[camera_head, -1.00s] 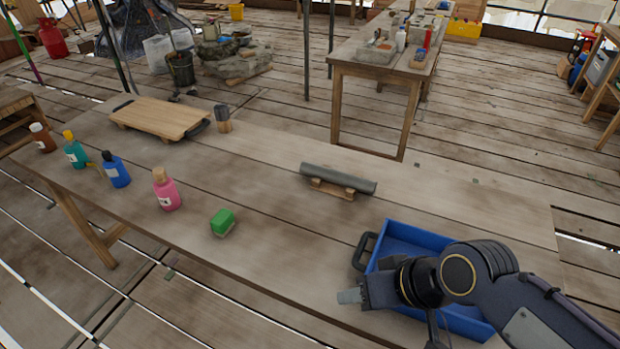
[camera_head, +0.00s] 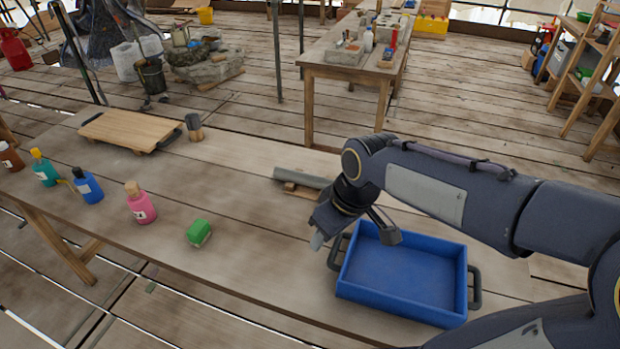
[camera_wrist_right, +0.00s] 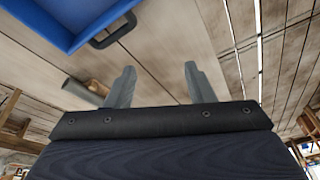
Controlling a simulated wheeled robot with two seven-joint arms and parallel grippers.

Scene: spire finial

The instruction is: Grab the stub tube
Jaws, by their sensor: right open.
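The stub tube (camera_head: 301,177) is a grey cylinder lying on a small wooden cradle (camera_head: 299,190) on the table. In the head view my right arm hides its right end. The tube also shows in the right wrist view (camera_wrist_right: 82,91), to the left of the fingers. My right gripper (camera_head: 318,240) is above the table in front of the tube, beside the blue tray's left side. In the right wrist view its two fingers (camera_wrist_right: 158,84) are spread apart with nothing between them. My left gripper is not in view.
A blue tray (camera_head: 350,285) with dark handles sits on the table at the right. A green block (camera_head: 199,232), a pink bottle (camera_head: 140,203) and several other bottles stand to the left. A wooden board (camera_head: 130,130) and a mug (camera_head: 194,128) are farther back.

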